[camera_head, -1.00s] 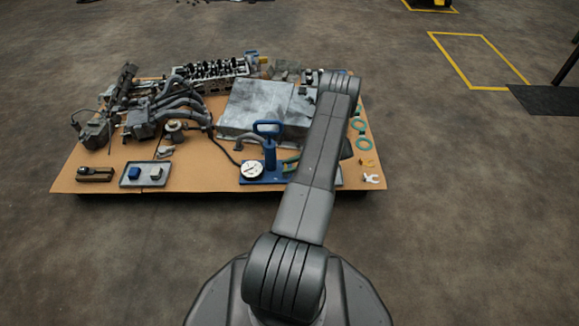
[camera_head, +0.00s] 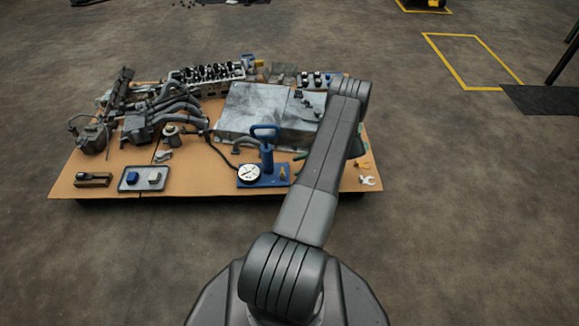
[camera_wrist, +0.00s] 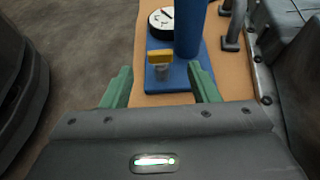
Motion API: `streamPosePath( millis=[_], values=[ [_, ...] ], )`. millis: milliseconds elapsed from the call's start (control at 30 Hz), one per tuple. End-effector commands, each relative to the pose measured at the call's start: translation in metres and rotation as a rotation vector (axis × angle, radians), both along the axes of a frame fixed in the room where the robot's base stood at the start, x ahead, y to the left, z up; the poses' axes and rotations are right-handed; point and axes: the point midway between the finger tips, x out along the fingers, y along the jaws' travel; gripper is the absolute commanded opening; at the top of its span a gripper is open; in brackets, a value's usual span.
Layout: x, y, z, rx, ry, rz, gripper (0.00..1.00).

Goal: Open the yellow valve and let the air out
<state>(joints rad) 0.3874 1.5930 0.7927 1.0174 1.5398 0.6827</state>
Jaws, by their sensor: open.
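The yellow valve (camera_head: 283,173) stands upright on the right part of a blue base plate (camera_head: 274,183), next to a white round gauge (camera_head: 249,173) and a blue hand pump (camera_head: 266,151). In the wrist view, the yellow valve handle (camera_wrist: 160,57) sits on a short grey stem, ahead of the gap between my green fingers. My gripper (camera_wrist: 160,84) is open and empty, a finger on each side of the gap, not touching the valve. The blue pump column (camera_wrist: 188,28) rises close to the valve's right. In the head view my arm hides most of the gripper.
A big grey metal box (camera_head: 262,112) stands behind the pump on the brown board (camera_head: 206,181). Engine parts (camera_head: 165,112) fill the back left. A white piece (camera_head: 367,180) lies near the right edge.

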Motion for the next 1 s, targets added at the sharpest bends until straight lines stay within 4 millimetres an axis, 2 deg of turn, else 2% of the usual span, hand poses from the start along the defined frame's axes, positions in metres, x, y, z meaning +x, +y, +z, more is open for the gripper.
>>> streamPosePath(
  millis=[33, 200, 400, 800, 1000],
  values=[
    [0.000, -0.013, 0.008, 0.000, -0.001, -0.002, 0.55],
    [0.001, -0.045, 0.020, -0.001, -0.001, -0.002, 0.55],
    [0.001, -0.067, 0.029, 0.001, 0.001, 0.000, 0.55],
    [0.001, -0.072, 0.030, 0.000, 0.000, 0.001, 0.55],
    [0.001, -0.062, 0.025, 0.002, 0.002, 0.002, 0.55]
  ],
)
